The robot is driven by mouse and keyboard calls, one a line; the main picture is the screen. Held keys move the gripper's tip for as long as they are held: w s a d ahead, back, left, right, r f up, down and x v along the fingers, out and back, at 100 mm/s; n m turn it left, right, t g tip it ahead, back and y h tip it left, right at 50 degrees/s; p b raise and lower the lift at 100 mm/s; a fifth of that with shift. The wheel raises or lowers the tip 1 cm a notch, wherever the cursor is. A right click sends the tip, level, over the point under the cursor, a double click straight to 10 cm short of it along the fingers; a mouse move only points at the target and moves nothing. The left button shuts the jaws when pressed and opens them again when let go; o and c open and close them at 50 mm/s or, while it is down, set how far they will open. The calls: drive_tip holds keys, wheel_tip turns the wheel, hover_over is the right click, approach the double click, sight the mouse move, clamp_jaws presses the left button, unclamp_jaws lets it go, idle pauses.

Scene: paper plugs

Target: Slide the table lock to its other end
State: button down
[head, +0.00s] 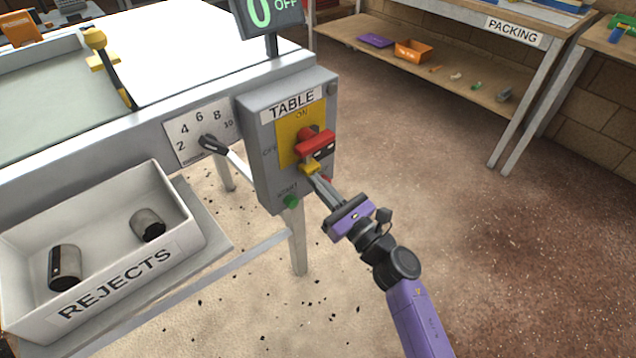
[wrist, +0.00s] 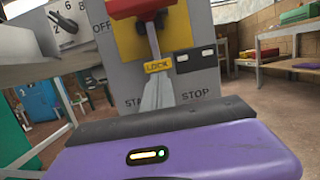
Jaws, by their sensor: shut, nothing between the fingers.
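The grey TABLE switch box (head: 262,170) hangs on the table's front corner. A yellow tab marked LOCK (wrist: 158,66) sits low on its face, below the red switch handle (head: 316,142); the tab also shows in the head view (head: 310,168). A black plate with two pale marks (wrist: 195,60) lies just right of the tab. My purple gripper (head: 314,180) points at the box, its fingers together and empty. In the wrist view the fingertips (wrist: 157,82) are right below the tab; I cannot tell if they touch it. The fingers hide part of the lower box face.
A green START button (head: 290,201) is low on the box, and a dial lever (head: 212,143) is to its left. The REJECTS bin (head: 110,270) holds two dark cylinders. A display reading OFF (head: 270,14) stands above. The floor to the right is open, up to the PACKING bench (head: 516,32).

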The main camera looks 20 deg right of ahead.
drive_tip(key=shift+r, duration=0.5)
wheel_tip(320, 180, down, 6)
drive_tip(key=b, duration=0.5)
drive_tip(key=shift+r+b, duration=0.15)
drive_tip(key=shift+b, duration=0.2)
drive_tip(key=p+v, duration=0.1)
drive_tip(key=v, duration=0.9)
drive_tip(key=shift+r, duration=0.35)
